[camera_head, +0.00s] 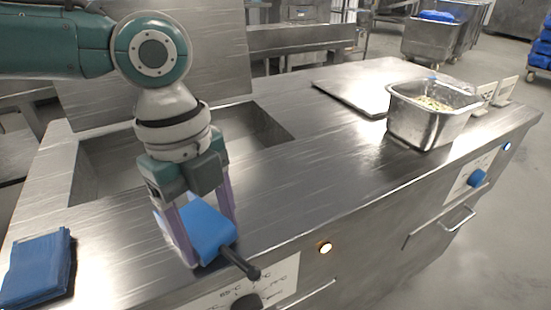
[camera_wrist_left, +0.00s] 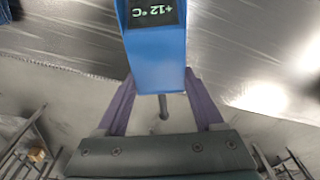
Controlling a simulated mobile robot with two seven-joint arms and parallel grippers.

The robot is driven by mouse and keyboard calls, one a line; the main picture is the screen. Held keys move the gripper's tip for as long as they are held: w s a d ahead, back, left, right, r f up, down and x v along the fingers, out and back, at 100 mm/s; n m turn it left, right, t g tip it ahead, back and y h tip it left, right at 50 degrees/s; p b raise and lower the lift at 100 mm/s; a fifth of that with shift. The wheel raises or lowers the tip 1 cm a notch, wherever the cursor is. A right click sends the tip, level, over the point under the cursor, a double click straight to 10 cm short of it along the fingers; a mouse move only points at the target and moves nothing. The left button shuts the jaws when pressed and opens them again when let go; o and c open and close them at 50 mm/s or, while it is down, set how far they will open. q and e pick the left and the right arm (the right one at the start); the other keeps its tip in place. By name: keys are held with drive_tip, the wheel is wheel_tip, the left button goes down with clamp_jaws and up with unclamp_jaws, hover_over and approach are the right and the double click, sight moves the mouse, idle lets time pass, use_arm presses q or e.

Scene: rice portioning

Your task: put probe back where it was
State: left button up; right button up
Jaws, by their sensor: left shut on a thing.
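The probe has a blue body (camera_head: 207,228) and a dark rod that points to the lower right in the head view. In the left wrist view the probe (camera_wrist_left: 158,66) shows a small display reading +12 °C. My left gripper (camera_head: 212,232) is shut on the blue body, one purple finger on each side. It holds the probe over the counter's front edge, above the control panel; whether it touches the counter I cannot tell. My right gripper is in neither view.
A folded blue cloth (camera_head: 36,268) lies at the counter's front left. A steel pan (camera_head: 420,124) with pale food stands at the right, beside a flat steel lid (camera_head: 350,92). A sunken basin (camera_head: 262,128) lies behind my left gripper. The middle of the counter (camera_head: 310,175) is clear.

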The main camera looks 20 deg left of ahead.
sight(202, 224)
use_arm(q)
drive_tip(key=o, duration=1.4)
drive_tip(key=shift+c, duration=0.2)
wheel_tip(202, 224, up, 12)
drive_tip(key=a+p, duration=0.1)
drive_tip(key=p, duration=0.1)
drive_tip(key=s+d+f+n+t+h, duration=0.1)
drive_tip(key=s+d+f+n, duration=0.2)
drive_tip(key=d, duration=0.3)
drive_tip(key=s+d+f+n+t+h, duration=0.1)
drive_tip(key=s+d+f+n+h, duration=0.1)
drive_tip(key=s+d+f+n, duration=0.3)
drive_tip(key=s+a+f+n+t+y, duration=0.1)
drive_tip(key=s+a+n+t+y, duration=0.1)
drive_tip(key=s+a+n+y, duration=0.2)
drive_tip(key=s+a+n, duration=0.3)
drive_tip(key=a+n, duration=0.3)
drive_tip(key=n, duration=0.1)
drive_tip(key=shift+f+n, duration=0.2)
drive_tip(key=shift+n, duration=0.2)
